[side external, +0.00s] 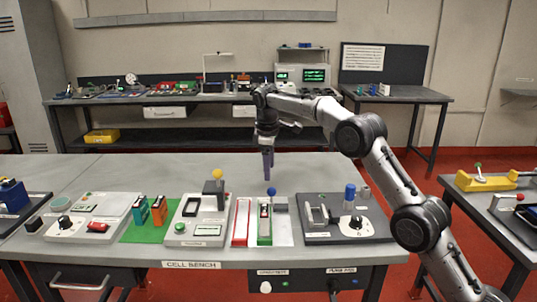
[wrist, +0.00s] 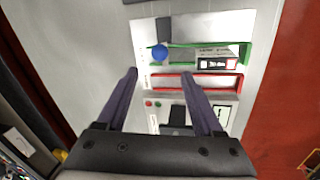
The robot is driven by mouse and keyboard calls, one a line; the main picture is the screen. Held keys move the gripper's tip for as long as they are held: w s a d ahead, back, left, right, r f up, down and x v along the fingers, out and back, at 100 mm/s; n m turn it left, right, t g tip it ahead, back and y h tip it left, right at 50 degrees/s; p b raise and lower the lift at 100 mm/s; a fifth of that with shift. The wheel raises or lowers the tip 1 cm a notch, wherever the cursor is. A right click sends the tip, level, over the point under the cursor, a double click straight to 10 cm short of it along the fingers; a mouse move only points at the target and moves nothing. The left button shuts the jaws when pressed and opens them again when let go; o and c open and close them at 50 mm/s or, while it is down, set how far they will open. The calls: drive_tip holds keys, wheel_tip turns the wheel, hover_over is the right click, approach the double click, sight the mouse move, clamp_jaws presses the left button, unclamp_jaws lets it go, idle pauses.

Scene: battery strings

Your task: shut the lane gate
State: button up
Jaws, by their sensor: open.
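A pale plate (side external: 284,234) on the bench carries a red-framed lane (side external: 241,222) and a green-framed lane (side external: 264,238). A blue ball knob (side external: 271,191) stands at the far end of the green lane, beside a dark grey block (side external: 281,204). The wrist view also shows the blue knob (wrist: 159,52) at the left end of the green lane. A labelled piece (wrist: 216,64) lies in that lane. Whether the gate is open or shut I cannot tell. My gripper (side external: 268,166) is open and empty, above and behind the plate, apart from the knob.
A grey station with a yellow-knobbed lever (side external: 217,175) stands left of the lanes. Orange and teal batteries (side external: 150,210) stand on a green mat further left. The bench behind the stations is clear.

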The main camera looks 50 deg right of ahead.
drive_tip(key=shift+s+a+r, duration=0.15)
drive_tip(key=shift+a+r, duration=0.05)
drive_tip(key=shift+r, duration=1.05)
drive_tip(key=shift+s+a+r, duration=0.1)
drive_tip(key=shift+a+r, duration=0.1)
drive_tip(key=shift+r, duration=1.05)
